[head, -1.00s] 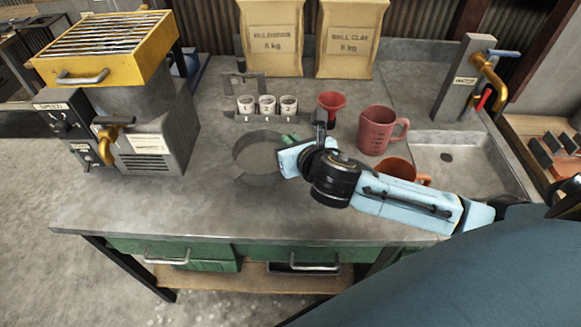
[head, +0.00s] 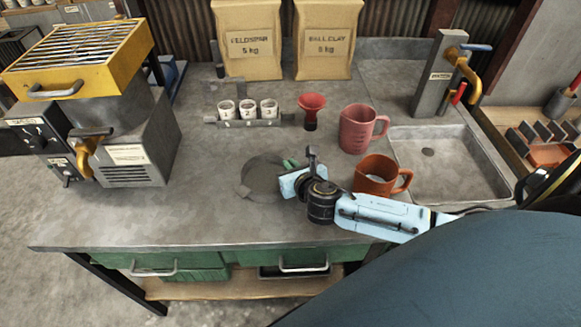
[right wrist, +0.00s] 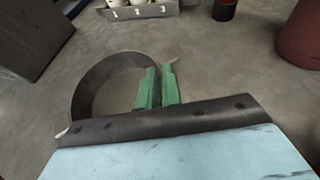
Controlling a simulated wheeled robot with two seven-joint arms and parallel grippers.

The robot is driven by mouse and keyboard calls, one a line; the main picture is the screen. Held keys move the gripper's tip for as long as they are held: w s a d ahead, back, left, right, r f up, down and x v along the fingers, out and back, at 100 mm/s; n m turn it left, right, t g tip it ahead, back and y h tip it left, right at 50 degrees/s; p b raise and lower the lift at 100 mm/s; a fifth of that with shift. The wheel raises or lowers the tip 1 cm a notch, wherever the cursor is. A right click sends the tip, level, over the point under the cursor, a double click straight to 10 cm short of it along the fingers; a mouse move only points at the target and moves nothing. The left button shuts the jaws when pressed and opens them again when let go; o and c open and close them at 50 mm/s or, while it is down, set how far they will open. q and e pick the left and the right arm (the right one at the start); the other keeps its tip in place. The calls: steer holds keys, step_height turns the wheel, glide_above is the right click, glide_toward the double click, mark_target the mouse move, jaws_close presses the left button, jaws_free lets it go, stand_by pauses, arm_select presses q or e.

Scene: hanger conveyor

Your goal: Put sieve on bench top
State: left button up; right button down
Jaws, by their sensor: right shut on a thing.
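The sieve (head: 262,182) is a round grey ring over the left-middle part of the bench top (head: 200,215). In the right wrist view the ring's dark wall (right wrist: 86,88) curves to the left of the green fingers, with small tabs at its edge. My right gripper (head: 290,164) is shut on the right side of the sieve; its green fingers also show in the right wrist view (right wrist: 158,88). The sieve is at or close above the bench; I cannot tell whether it touches. My left gripper is not in view.
An orange mug (head: 376,176) stands right of my gripper, with a pink jug (head: 357,131) and a red funnel (head: 312,104) behind. Numbered cups (head: 248,110) stand at the back. A yellow-topped machine (head: 75,50) is left, a sink (head: 452,165) right. The front-left bench is clear.

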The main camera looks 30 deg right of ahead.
steer(key=c, duration=1.6)
jaws_free()
steer(key=shift+s+r, duration=0.1)
steer(key=shift+r, duration=0.05)
steer(key=p+v, duration=0.1)
steer(key=v, duration=1)
steer(key=shift+s+a+r+p, duration=0.1)
steer(key=shift+s+r+p, duration=0.15)
steer(key=shift+s+p, duration=0.1)
